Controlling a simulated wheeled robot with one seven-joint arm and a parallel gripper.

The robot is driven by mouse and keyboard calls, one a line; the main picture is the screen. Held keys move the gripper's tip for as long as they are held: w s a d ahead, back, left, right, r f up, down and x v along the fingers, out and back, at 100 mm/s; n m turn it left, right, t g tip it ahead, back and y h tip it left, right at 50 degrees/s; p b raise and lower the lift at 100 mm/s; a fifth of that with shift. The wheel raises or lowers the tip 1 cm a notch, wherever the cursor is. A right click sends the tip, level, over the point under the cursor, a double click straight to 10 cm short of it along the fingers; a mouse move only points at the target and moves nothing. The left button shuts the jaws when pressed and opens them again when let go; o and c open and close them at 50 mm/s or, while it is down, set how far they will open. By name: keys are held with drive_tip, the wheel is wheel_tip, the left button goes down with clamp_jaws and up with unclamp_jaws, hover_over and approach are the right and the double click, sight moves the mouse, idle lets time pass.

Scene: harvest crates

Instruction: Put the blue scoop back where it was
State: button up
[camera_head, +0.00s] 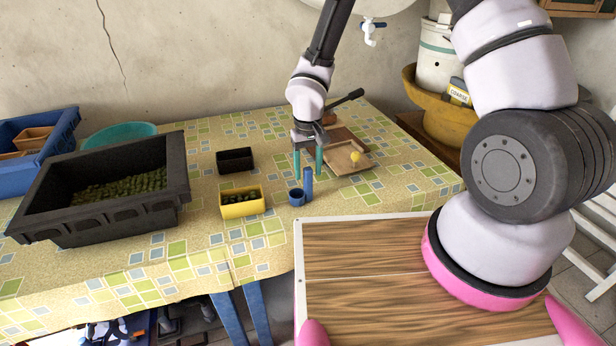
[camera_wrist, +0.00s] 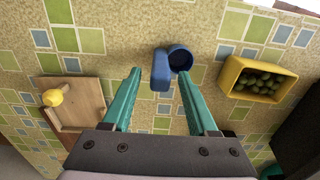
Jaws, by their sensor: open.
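The blue scoop (camera_head: 296,198) stands on the patterned tablecloth near the table's front edge, with its round cup at the left and its handle (camera_head: 308,183) upright beside it. It also shows in the wrist view (camera_wrist: 180,60). My gripper (camera_head: 308,174) points down with its teal fingers apart. In the wrist view my gripper (camera_wrist: 158,74) is open, and the scoop's handle shows between the two fingertips, with the cup beyond toward the right finger. Nothing is held. Whether the fingers touch the handle I cannot tell.
A yellow box (camera_head: 243,211) of olives stands left of the scoop, with a small black box (camera_head: 235,160) behind it. A large black crate (camera_head: 150,210) of olives is further left. A wooden board (camera_head: 345,165) with a yellow knob lies right, near a lever tool.

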wheel_tip(320, 180, up, 9)
drive_tip(key=d+r+m+t, duration=0.2)
drive_tip(key=d+r, duration=0.5)
drive_tip(key=r, duration=0.3)
drive_tip(key=d+r+m+t, duration=0.1)
drive_tip(key=d+r+m, duration=0.1)
drive_tip(key=d+r, duration=0.65)
drive_tip(key=s+d+r+m+t+y, duration=0.2)
drive_tip(key=s+d+r+m+t, duration=0.1)
drive_tip(key=s+r, duration=1)
drive_tip(key=shift+d+r+t, duration=0.6)
drive_tip(key=shift+d+r, duration=0.2)
drive_tip(key=shift+d, duration=0.25)
